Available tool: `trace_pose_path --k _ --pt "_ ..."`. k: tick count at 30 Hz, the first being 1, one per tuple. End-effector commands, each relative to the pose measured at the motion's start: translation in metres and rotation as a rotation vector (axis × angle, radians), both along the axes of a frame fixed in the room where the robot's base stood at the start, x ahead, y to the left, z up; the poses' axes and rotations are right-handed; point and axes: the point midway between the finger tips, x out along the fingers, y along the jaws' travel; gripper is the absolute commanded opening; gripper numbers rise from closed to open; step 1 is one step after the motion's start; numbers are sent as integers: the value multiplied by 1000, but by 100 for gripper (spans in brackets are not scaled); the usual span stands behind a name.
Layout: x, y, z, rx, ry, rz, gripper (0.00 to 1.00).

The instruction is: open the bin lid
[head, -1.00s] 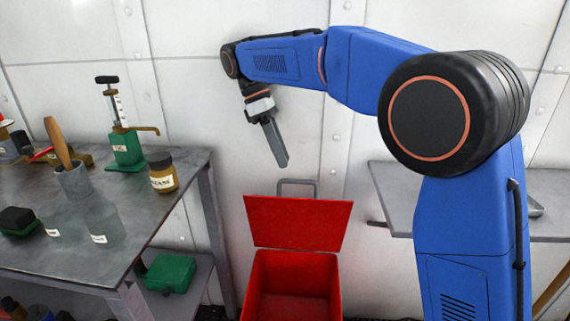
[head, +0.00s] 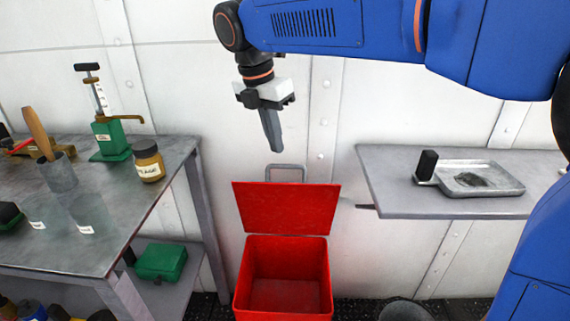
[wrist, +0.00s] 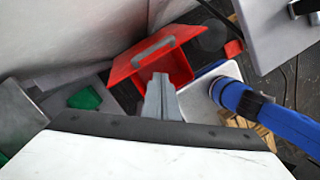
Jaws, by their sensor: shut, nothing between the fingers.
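The red bin (head: 284,277) stands on the floor between the two tables, and its inside shows empty. Its red lid (head: 286,208) stands raised, leaning up toward the wall, with a grey handle (head: 286,171) at its top edge. My gripper (head: 274,148) is above the lid, pointing down, shut and empty. It looks apart from the handle in the head view. In the wrist view the shut fingers (wrist: 161,88) show in front of the red lid (wrist: 135,62), the handle (wrist: 153,50) and the open bin (wrist: 180,66).
A left workbench (head: 115,210) holds an oil pump can (head: 110,137), a labelled jar (head: 148,163) and a brush in a cup (head: 57,172). A green box (head: 161,261) sits on its lower shelf. A right shelf (head: 395,190) carries a metal tray (head: 483,179). The wall is close behind.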

Motion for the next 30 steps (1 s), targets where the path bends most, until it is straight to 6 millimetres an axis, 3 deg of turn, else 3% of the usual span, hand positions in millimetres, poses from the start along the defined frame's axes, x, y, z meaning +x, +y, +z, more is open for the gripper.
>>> trace_pose_path --k 6,12,20,30 --pt "-34 -15 9 41 -74 400 0" --pt "-49 -22 12 41 -126 623 0" --pt "-49 -23 2 38 -137 678 0" --pt "-32 -24 -51 37 -136 676 0"
